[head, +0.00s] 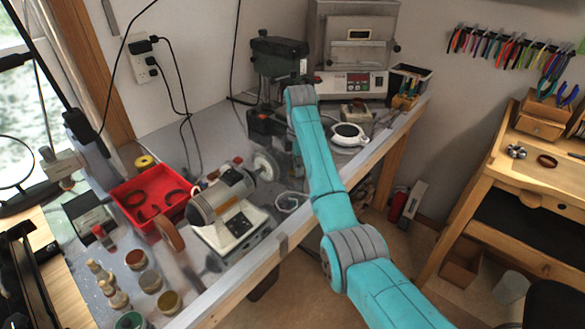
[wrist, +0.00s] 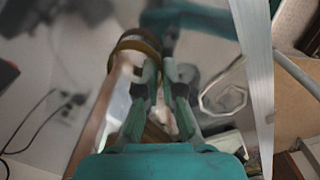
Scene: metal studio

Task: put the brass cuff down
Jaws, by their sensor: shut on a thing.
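My gripper (wrist: 164,72) shows in the wrist view with its two teal fingers close together. It is shut on a brass-brown ring, the brass cuff (wrist: 134,42), which sits at the left fingertip and sticks out up and to the left. The exact contact between the fingers and the cuff's wall is blurred. In the head view my teal arm reaches to the back of the workbench (head: 224,304), near the drill press (head: 279,53). There, my gripper and the held cuff cannot be made out behind the arm.
A red tray (head: 127,184) with dark rings, a grinder (head: 222,196) and several jars crowd the left bench. A kiln (head: 350,48) and a white round dish (head: 348,136) stand at the back. Another brown ring (head: 547,161) lies on the right wooden bench (head: 515,172).

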